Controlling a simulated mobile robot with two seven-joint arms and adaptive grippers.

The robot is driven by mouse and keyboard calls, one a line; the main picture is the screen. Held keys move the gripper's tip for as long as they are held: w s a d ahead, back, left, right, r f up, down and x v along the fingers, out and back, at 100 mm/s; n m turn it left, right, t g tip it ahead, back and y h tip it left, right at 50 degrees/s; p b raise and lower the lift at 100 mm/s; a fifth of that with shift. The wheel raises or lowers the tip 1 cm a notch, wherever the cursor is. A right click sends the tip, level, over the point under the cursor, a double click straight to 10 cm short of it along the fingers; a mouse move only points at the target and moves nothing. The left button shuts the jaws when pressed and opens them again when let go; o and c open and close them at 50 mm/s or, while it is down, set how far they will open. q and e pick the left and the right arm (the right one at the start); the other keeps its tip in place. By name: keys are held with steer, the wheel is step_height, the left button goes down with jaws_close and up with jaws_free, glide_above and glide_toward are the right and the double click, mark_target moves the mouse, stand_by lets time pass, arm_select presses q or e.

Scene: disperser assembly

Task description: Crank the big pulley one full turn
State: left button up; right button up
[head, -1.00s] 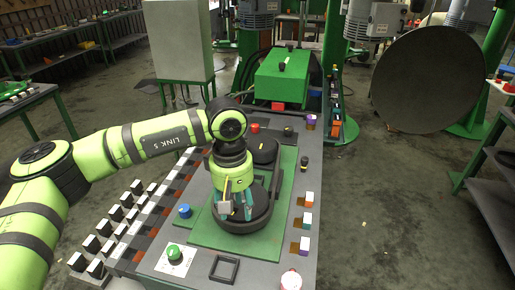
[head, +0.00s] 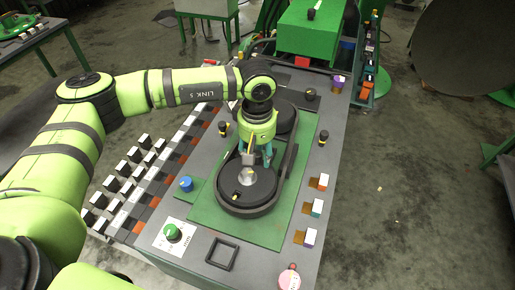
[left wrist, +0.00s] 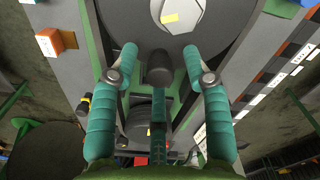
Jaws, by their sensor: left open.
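The big pulley (head: 262,187) is a dark disc on a green plate (head: 208,225). It has a pale hub at its middle and a small dark piece with a yellow mark near its front edge. The smaller pulley (head: 285,115) lies beyond it, partly behind my arm. My left gripper (head: 256,158) points down over the far side of the big pulley. In the left wrist view its fingers are open (left wrist: 160,52). A dark round knob (left wrist: 158,70) lies between them, apart from both fingers. The big pulley's rim and hex hub (left wrist: 182,12) show above. My right gripper is out of view.
A blue knob (head: 186,184) and a green knob (head: 172,232) are left of the plate. White-topped blocks (head: 310,237) stand along the right edge. A green box (head: 310,28) is at the far end. Several black-and-white blocks (head: 123,168) line the left side.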

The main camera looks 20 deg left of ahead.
arm_select(q)
steer(key=shift+w+f, duration=0.1)
steer(key=shift+f, duration=0.5)
steer(key=c, duration=0.8)
jaws_close()
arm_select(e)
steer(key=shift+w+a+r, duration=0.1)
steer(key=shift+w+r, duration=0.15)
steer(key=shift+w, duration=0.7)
